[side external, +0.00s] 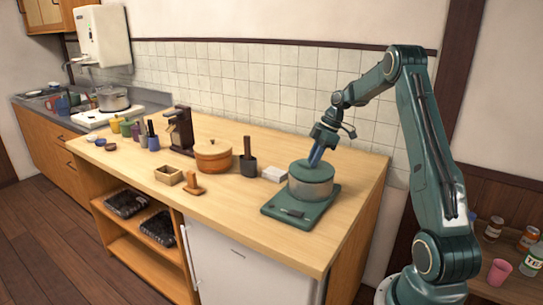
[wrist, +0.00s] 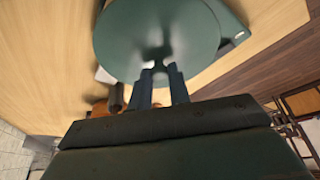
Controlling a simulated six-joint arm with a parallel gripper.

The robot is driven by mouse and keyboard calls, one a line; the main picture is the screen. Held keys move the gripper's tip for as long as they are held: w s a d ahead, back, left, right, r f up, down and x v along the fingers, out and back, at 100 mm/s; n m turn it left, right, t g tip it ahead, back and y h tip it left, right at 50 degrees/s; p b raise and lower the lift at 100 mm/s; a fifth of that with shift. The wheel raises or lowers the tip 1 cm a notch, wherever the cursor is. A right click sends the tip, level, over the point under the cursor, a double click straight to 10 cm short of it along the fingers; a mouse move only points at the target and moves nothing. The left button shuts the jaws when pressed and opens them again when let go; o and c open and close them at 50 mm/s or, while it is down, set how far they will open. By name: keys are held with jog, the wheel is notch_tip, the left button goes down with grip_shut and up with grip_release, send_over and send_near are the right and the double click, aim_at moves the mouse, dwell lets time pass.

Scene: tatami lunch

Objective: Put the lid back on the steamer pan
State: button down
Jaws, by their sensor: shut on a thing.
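The steamer pan (side external: 309,190) is a round grey-green pot on a flat green base (side external: 327,211) at the right end of the counter. Its round green lid (side external: 299,171) is level over the pan's top. I cannot tell whether it rests on the rim or sits just above it. My gripper (side external: 314,163) points down from above, with its blue fingers shut on the lid's knob. In the wrist view, the fingers (wrist: 160,72) close around the knob of the lid (wrist: 128,40), which hides the pan below.
A white block (side external: 274,174), a dark cup with a utensil (side external: 248,167) and an orange-brown pot (side external: 212,163) stand left of the pan. A small wooden box (side external: 169,176) and a wooden stand (side external: 194,189) are farther left. The counter's front right is clear.

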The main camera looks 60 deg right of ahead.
jog(key=c, duration=0.7)
grip_release()
jog(key=shift+c, duration=0.2)
jog(key=shift+r, duration=0.15)
jog(key=shift+r, duration=3.35)
grip_shut()
